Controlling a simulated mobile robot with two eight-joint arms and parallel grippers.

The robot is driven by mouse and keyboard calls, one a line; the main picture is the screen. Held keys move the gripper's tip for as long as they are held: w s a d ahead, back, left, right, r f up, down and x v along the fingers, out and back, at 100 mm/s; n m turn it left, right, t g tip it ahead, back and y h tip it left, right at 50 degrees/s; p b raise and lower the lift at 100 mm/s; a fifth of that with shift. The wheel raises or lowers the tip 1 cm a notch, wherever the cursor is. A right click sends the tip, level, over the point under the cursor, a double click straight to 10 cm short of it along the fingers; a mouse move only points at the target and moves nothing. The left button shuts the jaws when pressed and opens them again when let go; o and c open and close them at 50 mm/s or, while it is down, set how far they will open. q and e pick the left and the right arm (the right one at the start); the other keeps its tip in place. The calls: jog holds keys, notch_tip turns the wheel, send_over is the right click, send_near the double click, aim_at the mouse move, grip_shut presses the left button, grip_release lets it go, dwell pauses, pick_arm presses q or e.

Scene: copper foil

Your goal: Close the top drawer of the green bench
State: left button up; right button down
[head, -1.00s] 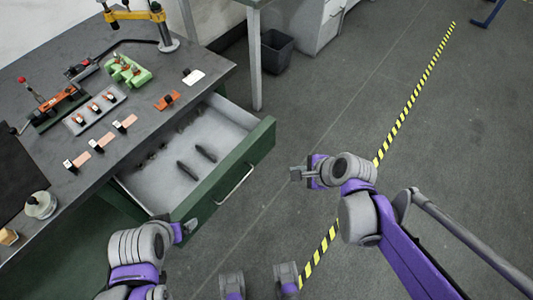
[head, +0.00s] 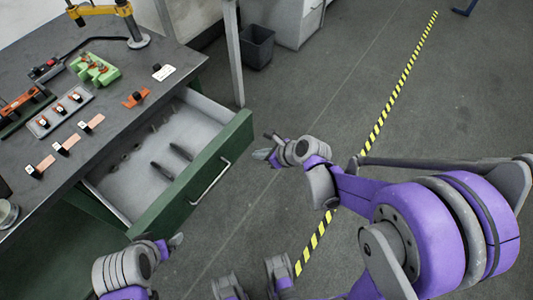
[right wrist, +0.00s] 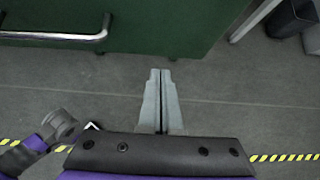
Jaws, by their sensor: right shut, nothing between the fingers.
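The green bench's top drawer (head: 188,180) is pulled out in the head view. Its inside is pale grey and holds a few dark items. The silver handle (head: 211,184) is on its green front; it also shows at the upper left in the right wrist view (right wrist: 55,36). My right gripper (head: 262,154) is to the right of the drawer front, apart from it. In the right wrist view its fingers (right wrist: 161,75) are together, pointing toward the green front, with nothing between them. My left gripper (head: 178,240) is below the drawer's near corner; its jaws are too small to judge.
The bench top (head: 150,98) carries a green block (head: 95,68), a grey tray (head: 60,113) and small orange and black parts. A bench leg (head: 234,55) and dark bin (head: 257,46) stand behind. Yellow-black tape (head: 396,88) crosses the open floor at right.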

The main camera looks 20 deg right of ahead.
jog(key=w+a, duration=0.1)
jog(key=w+a+f, duration=0.2)
jog(key=w, duration=0.1)
jog(key=shift+f, duration=0.1)
jog(key=shift+w+a, duration=0.35)
jog(key=shift+w, duration=0.15)
